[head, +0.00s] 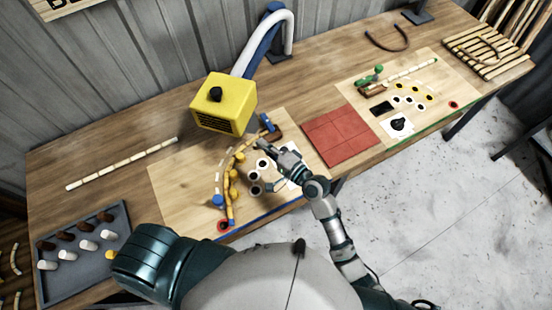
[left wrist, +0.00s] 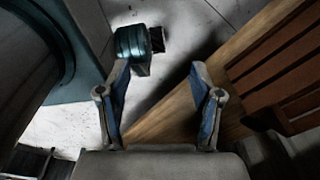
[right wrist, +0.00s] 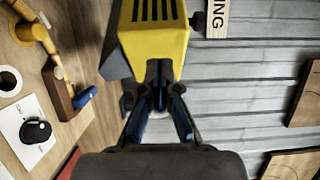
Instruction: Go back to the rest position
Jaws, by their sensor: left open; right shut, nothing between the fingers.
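My right gripper (head: 262,148) is over the near workboard (head: 175,180), just below and right of the yellow box (head: 222,104) on its stand. In the right wrist view my right gripper (right wrist: 158,75) is shut and empty, with the yellow box (right wrist: 155,35) beyond its fingertips. My left gripper (left wrist: 162,82) shows only in the left wrist view. It is open and empty, with floor and a wooden edge beyond it. The left hand is hidden in the head view.
The near workboard carries a curved strip among yellow pegs (head: 234,175). A pale segmented strip (head: 122,164) lies at the table's left. A grey tray (head: 75,285) of pegs is at lower left. A red mat (head: 340,135) separates a second workboard (head: 440,75). Floor is open at right.

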